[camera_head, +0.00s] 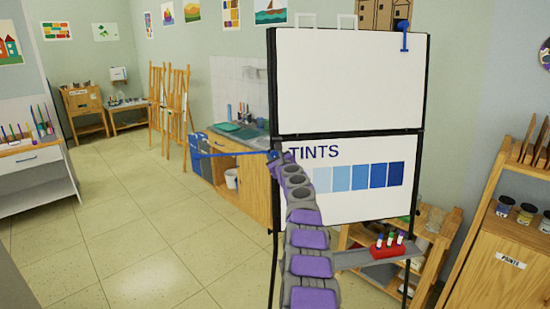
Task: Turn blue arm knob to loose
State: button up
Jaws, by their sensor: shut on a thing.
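A board stand (424,100) with a black frame carries two white panels. My purple and grey arm reaches up from the bottom, and my gripper is shut on the knob. The fingers are small and partly hidden. A second blue piece (405,36) hangs from the top right edge.
A red marker holder (387,250) stands on the grey tray (350,257) right of my arm. A wooden shelf (505,255) is at the right. A sink cabinet (245,175) stands behind the blue arm. The tiled floor at left is clear.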

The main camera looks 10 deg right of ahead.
jog(key=shift+f, duration=0.25)
jog(key=n+p, duration=0.1)
jog(key=n, duration=0.3)
jog(key=shift+g+y, duration=0.4)
jog(key=n+p, duration=0.1)
jog(key=n, duration=0.2)
jog(key=shift+d+r+n+g+p, duration=0.1)
jog(key=shift+r+n+g+p, duration=0.05)
jog(key=shift+n+g+p, duration=0.2)
jog(key=n+g+p, duration=0.1)
jog(key=n+p, duration=0.1)
jog(key=n, duration=0.2)
jog(key=shift+n, duration=0.35)
jog(key=n+g+p, duration=0.1)
jog(key=n+p, duration=0.1)
jog(key=n, duration=0.1)
jog(key=n+h+p, duration=0.1)
jog(key=n+p, duration=0.1)
jog(key=n, duration=0.2)
jog(key=shift+g, duration=0.35)
jog(key=shift+n+h+p, duration=0.5)
jog(key=shift+n+p, duration=0.6)
jog(key=shift+n, duration=0.8)
